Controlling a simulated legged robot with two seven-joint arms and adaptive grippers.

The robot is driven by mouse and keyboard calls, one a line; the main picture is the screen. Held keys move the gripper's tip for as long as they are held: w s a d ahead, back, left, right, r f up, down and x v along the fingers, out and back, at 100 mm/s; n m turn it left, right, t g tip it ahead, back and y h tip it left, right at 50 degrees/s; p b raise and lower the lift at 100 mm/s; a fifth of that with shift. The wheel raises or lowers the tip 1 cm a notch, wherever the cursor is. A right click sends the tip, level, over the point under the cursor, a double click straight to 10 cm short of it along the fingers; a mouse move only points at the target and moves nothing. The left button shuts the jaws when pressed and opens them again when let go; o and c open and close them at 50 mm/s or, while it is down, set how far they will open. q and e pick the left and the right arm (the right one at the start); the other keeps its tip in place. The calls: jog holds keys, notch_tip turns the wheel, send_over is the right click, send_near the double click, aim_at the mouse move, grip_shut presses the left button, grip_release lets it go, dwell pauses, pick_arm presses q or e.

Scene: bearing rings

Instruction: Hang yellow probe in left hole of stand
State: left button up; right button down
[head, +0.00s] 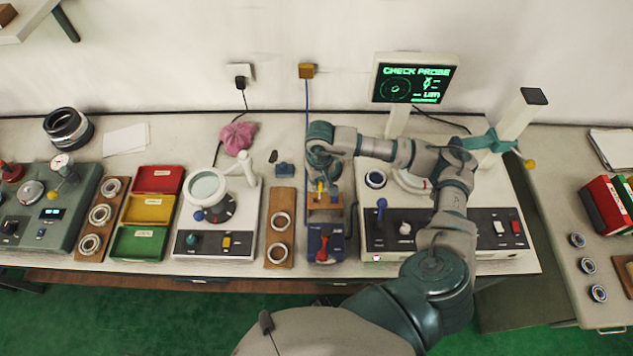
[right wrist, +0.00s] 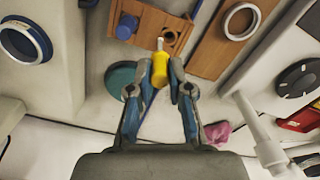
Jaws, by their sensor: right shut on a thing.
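The yellow probe (right wrist: 159,72) is held between the fingertips of my right gripper (right wrist: 160,82), its pale tip pointing toward the stand. In the head view, the right gripper (head: 322,178) is over the back of the stand, and a little of the yellow probe (head: 320,187) shows below it. The stand (head: 325,216) has a wooden top, which also shows in the right wrist view (right wrist: 152,18). One dark hole lies close to the probe's tip; a blue round thing sits at the other side of the top. I cannot tell whether the tip touches the stand. My left gripper is out of view.
A wooden board with rings (head: 280,228) stands left of the stand. A pink cloth (head: 237,137) lies behind. A blue cable (head: 306,120) runs down the wall behind the gripper.

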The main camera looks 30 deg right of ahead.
jog(key=shift+d+f, duration=0.15)
jog(key=shift+d, duration=0.25)
jog(key=shift+a, duration=0.85)
jog(key=shift+f+b, duration=1.2)
jog(key=shift+b, duration=0.15)
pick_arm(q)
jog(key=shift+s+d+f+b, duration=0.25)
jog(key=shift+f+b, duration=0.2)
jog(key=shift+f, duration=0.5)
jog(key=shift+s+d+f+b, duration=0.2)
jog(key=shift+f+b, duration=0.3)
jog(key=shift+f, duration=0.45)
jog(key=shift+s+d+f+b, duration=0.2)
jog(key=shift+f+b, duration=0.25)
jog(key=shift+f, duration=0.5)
pick_arm(e)
jog(key=shift+a+f, duration=0.2)
jog(key=shift+f, duration=1.3)
